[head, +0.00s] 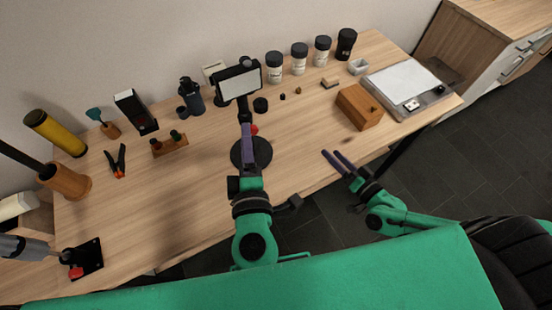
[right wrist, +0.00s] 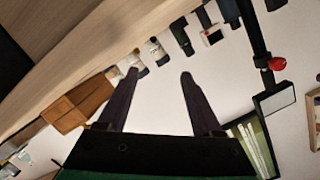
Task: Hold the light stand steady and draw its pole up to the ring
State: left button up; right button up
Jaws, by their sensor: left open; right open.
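The light stand has a round black base (head: 263,150) on the table, a dark upright pole (head: 245,107), a red knob (head: 254,129) and a lamp panel (head: 238,82) on top. In the right wrist view, which looks upside down, the pole (right wrist: 254,36), red knob (right wrist: 277,63) and panel (right wrist: 274,98) show at the right. My left gripper (head: 247,127) is open, its fingers overlapping the lower pole; contact cannot be told. My right gripper (head: 331,154) is open and empty, right of the stand by the table's front edge; its fingers (right wrist: 160,75) are apart. I cannot make out the ring.
A wooden box (head: 358,107) and a scale-like device (head: 407,88) stand at the right. Several jars (head: 299,59) line the back. Pliers (head: 117,161), a small wooden rack (head: 170,146) and a wooden cup (head: 64,181) are at the left. The front middle is mostly clear.

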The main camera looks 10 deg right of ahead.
jog(key=a+m, duration=0.3)
jog(key=m, duration=0.1)
jog(key=a+m+y, duration=0.1)
jog(key=a+m, duration=0.2)
jog(key=m, duration=0.1)
jog(key=a+r+m, duration=0.1)
jog(key=a+m, duration=0.2)
jog(key=m, duration=0.1)
jog(key=shift+s+a+r, duration=0.1)
jog(key=shift+s, duration=0.15)
jog(key=a+r+m+y, duration=0.2)
jog(key=a+r+m, duration=0.3)
jog(key=a+m, duration=0.7)
jog(key=w+a+m, duration=0.2)
jog(key=w+a, duration=0.2)
jog(key=w, duration=0.8)
jog(key=shift+a+f+m, duration=0.3)
grip_shut()
